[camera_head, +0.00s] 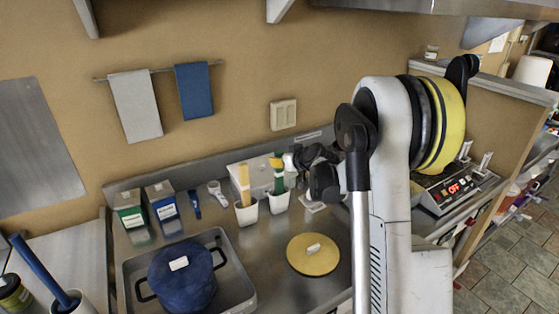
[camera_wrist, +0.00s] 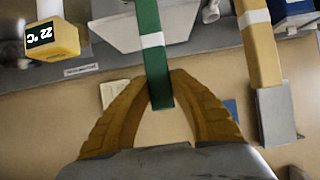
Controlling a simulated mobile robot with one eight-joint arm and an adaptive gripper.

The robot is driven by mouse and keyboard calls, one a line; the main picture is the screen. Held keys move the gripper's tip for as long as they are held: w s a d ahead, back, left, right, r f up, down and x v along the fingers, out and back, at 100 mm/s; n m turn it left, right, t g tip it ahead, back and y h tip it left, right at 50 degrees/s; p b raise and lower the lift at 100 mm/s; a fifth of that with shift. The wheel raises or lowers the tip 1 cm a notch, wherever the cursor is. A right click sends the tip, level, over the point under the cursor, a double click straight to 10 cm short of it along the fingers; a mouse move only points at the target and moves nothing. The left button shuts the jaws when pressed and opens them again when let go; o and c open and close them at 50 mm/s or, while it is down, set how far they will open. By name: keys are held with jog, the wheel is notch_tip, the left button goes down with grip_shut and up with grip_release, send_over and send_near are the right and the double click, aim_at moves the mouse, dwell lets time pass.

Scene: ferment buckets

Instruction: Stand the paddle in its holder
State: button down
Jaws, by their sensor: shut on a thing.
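The green paddle (camera_head: 280,184) has a white band and stands roughly upright at the right of two white holders (camera_head: 279,203) on the steel counter. I cannot tell how deep its lower end is in that holder. My gripper (camera_head: 276,162) is shut on the paddle's upper end. In the wrist view the green paddle (camera_wrist: 151,60) runs between the ochre fingers, with a white container (camera_wrist: 118,32) behind it. A yellow paddle (camera_head: 244,178) stands in the left white holder (camera_head: 246,215), and it shows to the right in the wrist view (camera_wrist: 260,50).
A steel tray (camera_head: 240,296) holding a blue pot (camera_head: 182,280) is at the front left. A round yellow lid (camera_head: 313,256) lies front right of the holders. Boxes (camera_head: 160,200) stand at the left. A yellow 22 °C display (camera_wrist: 52,40) is left in the wrist view.

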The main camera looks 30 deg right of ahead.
jog(key=c, duration=1.2)
grip_release()
jog(key=v, duration=1.2)
